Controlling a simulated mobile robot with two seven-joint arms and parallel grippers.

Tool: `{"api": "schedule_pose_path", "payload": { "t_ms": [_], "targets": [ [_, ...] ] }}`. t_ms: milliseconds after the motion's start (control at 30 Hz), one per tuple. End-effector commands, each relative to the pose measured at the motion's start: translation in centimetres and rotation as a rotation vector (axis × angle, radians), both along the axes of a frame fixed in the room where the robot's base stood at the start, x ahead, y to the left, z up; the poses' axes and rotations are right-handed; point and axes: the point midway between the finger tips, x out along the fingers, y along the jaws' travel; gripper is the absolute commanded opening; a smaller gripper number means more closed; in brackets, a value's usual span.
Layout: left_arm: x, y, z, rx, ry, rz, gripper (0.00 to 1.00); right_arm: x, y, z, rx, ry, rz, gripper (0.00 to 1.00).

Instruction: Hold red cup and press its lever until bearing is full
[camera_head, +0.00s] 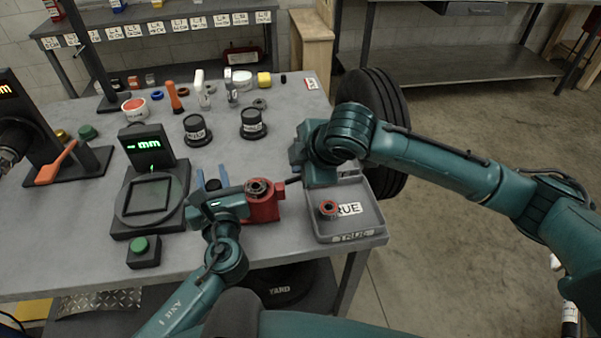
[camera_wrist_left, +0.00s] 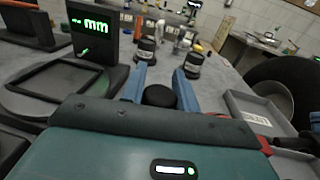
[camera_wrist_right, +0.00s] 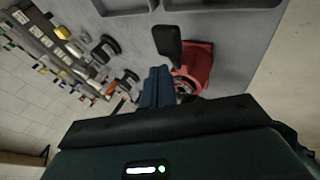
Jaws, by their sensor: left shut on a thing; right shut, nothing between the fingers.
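The red cup (camera_head: 264,209) stands upright on the bench, just right of my left gripper (camera_head: 212,184). A dark ring-shaped bearing (camera_head: 258,187) sits on its top. A black lever (camera_head: 293,180) sticks out from the cup's right side; a black bar, likely the lever, shows in the right wrist view (camera_wrist_right: 168,42). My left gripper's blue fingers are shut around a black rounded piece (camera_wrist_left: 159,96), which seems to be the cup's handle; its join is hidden. My right gripper (camera_wrist_right: 155,88) is shut and empty, close to the cup and lever. Its fingertips are largely hidden in the head view.
A gauge with a green mm display (camera_head: 147,143) and a green button (camera_head: 140,247) stand left. Black pots (camera_head: 252,125) are behind. A tyre (camera_head: 375,95) stands beyond the bench edge.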

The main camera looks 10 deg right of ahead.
Motion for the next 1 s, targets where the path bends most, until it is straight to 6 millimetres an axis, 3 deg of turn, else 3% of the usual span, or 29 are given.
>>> {"api": "schedule_pose_path", "payload": {
  "t_ms": [1000],
  "targets": [
    [0.02,0.05,0.02,0.0,0.0,0.001,0.01,-0.02,-0.27,-0.87,-0.001,0.002,0.0,0.0]
  ]
}}
